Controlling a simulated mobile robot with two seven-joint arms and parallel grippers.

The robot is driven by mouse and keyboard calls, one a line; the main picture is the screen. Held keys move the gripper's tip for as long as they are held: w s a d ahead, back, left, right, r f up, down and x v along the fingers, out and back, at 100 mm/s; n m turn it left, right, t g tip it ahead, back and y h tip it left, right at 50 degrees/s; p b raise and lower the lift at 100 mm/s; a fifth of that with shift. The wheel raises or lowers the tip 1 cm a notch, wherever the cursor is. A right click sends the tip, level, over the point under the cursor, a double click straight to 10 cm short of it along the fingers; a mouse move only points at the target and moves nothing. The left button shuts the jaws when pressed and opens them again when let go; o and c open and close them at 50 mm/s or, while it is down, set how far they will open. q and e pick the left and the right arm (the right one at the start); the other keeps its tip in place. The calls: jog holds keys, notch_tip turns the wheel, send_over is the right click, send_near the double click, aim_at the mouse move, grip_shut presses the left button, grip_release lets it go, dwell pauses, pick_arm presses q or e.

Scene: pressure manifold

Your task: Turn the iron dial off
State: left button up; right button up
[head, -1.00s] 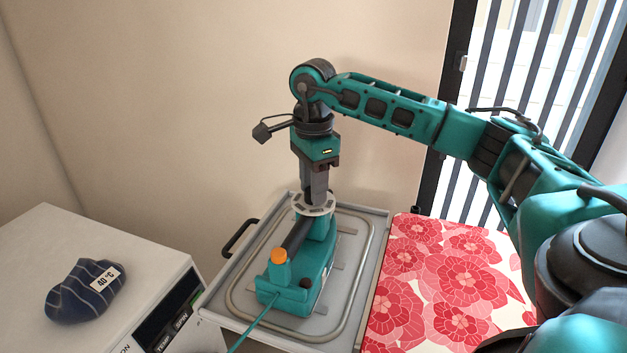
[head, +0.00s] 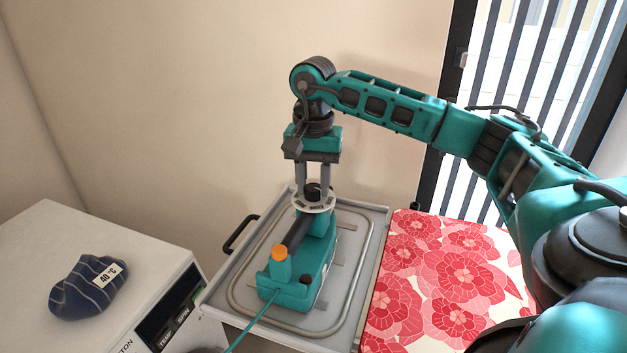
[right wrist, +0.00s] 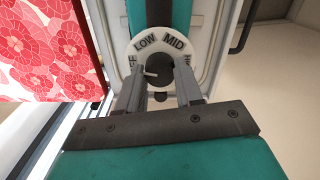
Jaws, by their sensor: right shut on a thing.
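The teal iron (head: 318,262) stands on a grey tray, with an orange button (head: 279,252) on its handle. Its dial (head: 313,187) is a dark knob ringed by a pale label plate at the iron's far end. My right gripper (head: 313,195) points straight down with a finger on either side of the knob, shut on it. In the right wrist view, the dial (right wrist: 160,70) sits between the fingers. LOW and MID read clearly on the plate; the labels at both ends are partly hidden. The knob's white pointer points left, near the partly hidden left-end label. My left gripper is not seen.
The grey tray (head: 373,227) has a raised metal rail around the iron. A red floral ironing surface (head: 450,280) adjoins it on the right. A white appliance (head: 60,235) at left bears a striped navy cloth (head: 85,290) tagged 40 °C. A teal cord (head: 252,325) leads from the iron.

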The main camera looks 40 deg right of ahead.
aim_at(314, 187)
jog(key=shift+n, duration=1.2)
jog(key=o, duration=1)
jog(key=shift+o, duration=0.2)
notch_tip(314, 187, up, 13)
jog(key=shift+s, duration=0.1)
